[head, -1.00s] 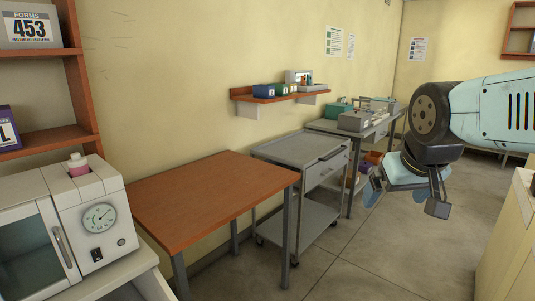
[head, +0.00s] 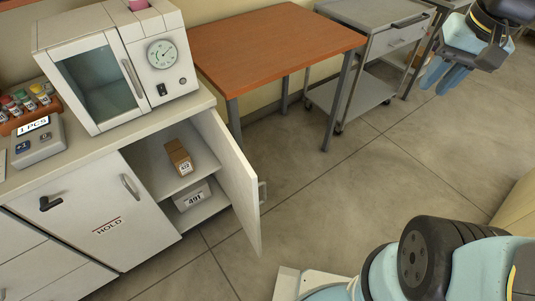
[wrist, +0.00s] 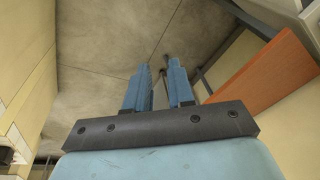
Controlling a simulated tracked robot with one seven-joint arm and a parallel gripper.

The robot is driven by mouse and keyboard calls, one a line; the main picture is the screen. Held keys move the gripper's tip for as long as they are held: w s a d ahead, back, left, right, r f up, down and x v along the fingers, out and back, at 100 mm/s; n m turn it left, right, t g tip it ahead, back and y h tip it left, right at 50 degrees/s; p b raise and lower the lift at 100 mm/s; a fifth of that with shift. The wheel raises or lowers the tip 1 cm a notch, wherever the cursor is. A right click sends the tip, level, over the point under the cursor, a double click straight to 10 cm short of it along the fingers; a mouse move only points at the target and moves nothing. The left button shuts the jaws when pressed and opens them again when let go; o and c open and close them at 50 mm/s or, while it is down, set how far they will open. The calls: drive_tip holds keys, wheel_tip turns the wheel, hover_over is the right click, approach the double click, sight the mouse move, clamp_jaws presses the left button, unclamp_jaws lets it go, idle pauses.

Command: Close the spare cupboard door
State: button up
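The open cupboard door (head: 238,190) is white and stands swung out under the counter, with its handle (head: 262,193) on its right edge. Inside the cupboard, a brown box (head: 179,158) sits on the shelf (head: 180,181) and a grey box marked 491 (head: 193,197) sits below it. A closed door marked HOLD (head: 107,225) is left of the opening. My gripper (head: 438,80) is at the upper right in the head view, far from the open door and empty. In the wrist view, my gripper (wrist: 160,68) shows a gap between its blue fingers.
A white incubator (head: 100,80) and a grey box marked 1 PCS (head: 38,143) stand on the counter (head: 120,148). An orange-topped table (head: 270,45) and a grey trolley (head: 370,20) stand behind. The floor (head: 310,190) right of the open door is clear.

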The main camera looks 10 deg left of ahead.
drive_tip(key=w+a+f+g, duration=0.1)
drive_tip(key=a+f, duration=0.1)
drive_tip(key=f, duration=0.1)
drive_tip(key=w+a+f+g+y, duration=0.1)
drive_tip(key=w+a+f+g, duration=0.1)
drive_tip(key=w+a+f+m+g+y, duration=0.1)
drive_tip(key=w+a+f+g, duration=0.1)
drive_tip(key=f, duration=0.1)
drive_tip(key=shift+w+a+f, duration=0.1)
drive_tip(key=shift+w+f, duration=0.15)
drive_tip(key=shift+f, duration=0.1)
clamp_jaws()
drive_tip(key=w+a+f+m+g+y, duration=0.1)
drive_tip(key=a+f+m+g+y, duration=0.55)
drive_tip(key=f, duration=0.85)
drive_tip(key=a+f+m+g+y, duration=0.1)
drive_tip(key=a+f+g+y, duration=0.2)
drive_tip(key=a+f, duration=0.9)
drive_tip(key=f+x, duration=0.2)
drive_tip(key=x, duration=1)
drive_tip(key=shift+s+d+f, duration=0.2)
drive_tip(key=shift+s+d, duration=0.05)
drive_tip(key=shift+s, duration=0.2)
